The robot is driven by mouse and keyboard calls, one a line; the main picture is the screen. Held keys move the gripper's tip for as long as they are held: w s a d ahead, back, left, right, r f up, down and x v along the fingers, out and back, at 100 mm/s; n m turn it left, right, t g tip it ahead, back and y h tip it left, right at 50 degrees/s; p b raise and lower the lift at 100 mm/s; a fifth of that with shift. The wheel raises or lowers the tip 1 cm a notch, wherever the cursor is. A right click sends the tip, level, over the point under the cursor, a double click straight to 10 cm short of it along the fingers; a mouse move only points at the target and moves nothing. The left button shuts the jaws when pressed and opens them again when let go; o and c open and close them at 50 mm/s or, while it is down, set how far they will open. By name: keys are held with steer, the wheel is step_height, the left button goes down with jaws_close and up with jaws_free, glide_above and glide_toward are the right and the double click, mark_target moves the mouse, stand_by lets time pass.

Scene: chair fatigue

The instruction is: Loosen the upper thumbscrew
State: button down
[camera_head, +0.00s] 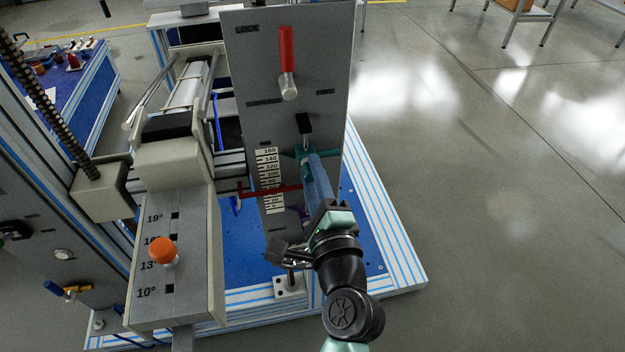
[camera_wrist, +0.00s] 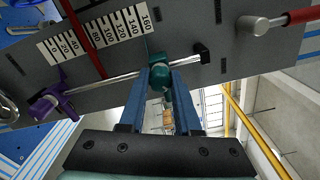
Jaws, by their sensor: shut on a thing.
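The upper thumbscrew is the teal one (camera_wrist: 160,76), on a metal rod in front of the grey upright panel (camera_head: 263,125). In the head view its teal edge (camera_head: 300,153) shows just below a black rod end (camera_head: 304,124). My gripper (camera_wrist: 160,84) has its blue fingers shut on the teal thumbscrew, one finger on each side. In the head view my gripper (camera_head: 311,162) comes up from below and hides part of the thumbscrew. A purple thumbscrew (camera_wrist: 46,103) sits lower on the same rod, apart from my gripper.
A printed scale (camera_head: 268,178) and a red pointer (camera_head: 275,190) are beside the rod. A red-handled lever (camera_head: 287,55) is higher on the panel. An orange knob (camera_head: 162,250) stands on a grey block at left. The floor (camera_head: 480,200) at right is clear.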

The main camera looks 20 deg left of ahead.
steer(key=n+b, duration=0.3)
steer(key=n, duration=0.2)
steer(key=shift+f+n, duration=0.1)
steer(key=shift+n, duration=0.2)
steer(key=n+b, duration=0.3)
steer(key=n, duration=0.2)
steer(key=shift+r+n, duration=0.2)
steer(key=shift+n, duration=0.1)
steer(key=c, duration=0.6)
jaws_free()
steer(key=b+v, duration=0.2)
steer(key=v, duration=1.1)
